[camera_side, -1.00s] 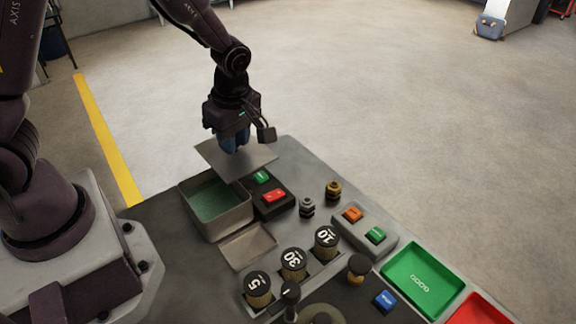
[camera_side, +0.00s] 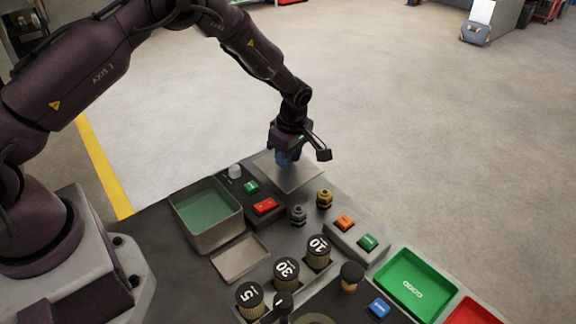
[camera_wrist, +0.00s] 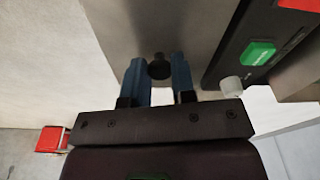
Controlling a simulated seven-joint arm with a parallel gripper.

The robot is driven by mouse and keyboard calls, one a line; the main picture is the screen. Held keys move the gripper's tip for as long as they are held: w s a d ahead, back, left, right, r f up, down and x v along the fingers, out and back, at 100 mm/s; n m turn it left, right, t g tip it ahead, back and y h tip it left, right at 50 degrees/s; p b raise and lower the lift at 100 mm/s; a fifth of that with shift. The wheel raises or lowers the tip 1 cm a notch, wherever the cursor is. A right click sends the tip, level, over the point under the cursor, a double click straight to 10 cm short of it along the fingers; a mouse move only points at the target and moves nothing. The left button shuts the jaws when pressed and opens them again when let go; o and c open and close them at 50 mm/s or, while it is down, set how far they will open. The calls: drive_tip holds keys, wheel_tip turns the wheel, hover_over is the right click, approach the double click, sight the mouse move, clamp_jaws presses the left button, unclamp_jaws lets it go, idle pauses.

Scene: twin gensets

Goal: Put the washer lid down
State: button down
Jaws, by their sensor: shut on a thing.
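The washer lid is a flat grey metal plate (camera_side: 305,178) with a small dark knob (camera_wrist: 159,67). My gripper (camera_side: 287,160) is shut on that knob from above, with its two blue fingers on either side in the wrist view (camera_wrist: 159,75). The lid looks level at the far end of the bench, right of the black button box. I cannot tell whether it touches the bench or hangs just above it. The washer, an open metal tub (camera_side: 208,239) with green inside, stands uncovered to the left.
The black box with green (camera_side: 251,187) and red (camera_side: 265,206) buttons stands between tub and lid, with a white knob (camera_side: 235,171) beside it. A shallow grey tray (camera_side: 240,258) lies before the tub. Dark and brass fittings (camera_side: 324,198) stand near the lid's front.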

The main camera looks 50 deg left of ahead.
drive_tip(key=shift+f, duration=1.6)
drive_tip(key=shift+f, duration=0.1)
drive_tip(key=c, duration=0.9)
unclamp_jaws()
drive_tip(key=shift+c, duration=0.2)
